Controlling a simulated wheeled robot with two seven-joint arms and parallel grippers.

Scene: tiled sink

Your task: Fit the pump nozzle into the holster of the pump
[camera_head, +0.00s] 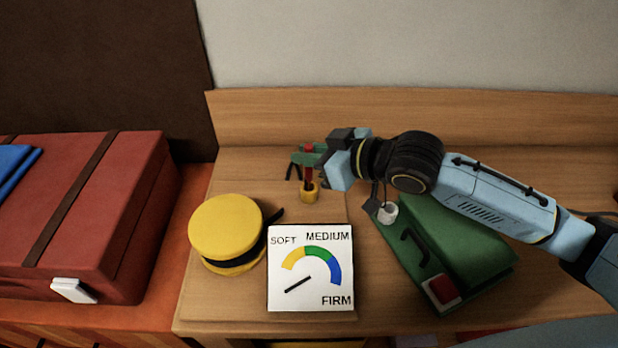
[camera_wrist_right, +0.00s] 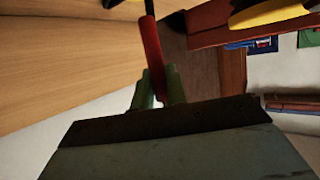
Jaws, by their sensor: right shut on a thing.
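My right gripper (camera_head: 308,160) has green fingers and is shut on a red rod-like piece (camera_head: 308,174), which looks like the pump nozzle. The red piece also shows between the fingers in the right wrist view (camera_wrist_right: 152,52). A green wedge-shaped body (camera_head: 455,242), possibly the pump, lies at right with a dark handle, a red block and a small white cylinder (camera_head: 388,212). The holster cannot be clearly identified. My left gripper is not in view.
A gauge board (camera_head: 312,295) marked soft, medium and firm stands at the front. A yellow round drum (camera_head: 228,232) with a dark band is left of it. A red case (camera_head: 85,215) stands at far left. A wooden backboard (camera_head: 270,115) rises behind the bench.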

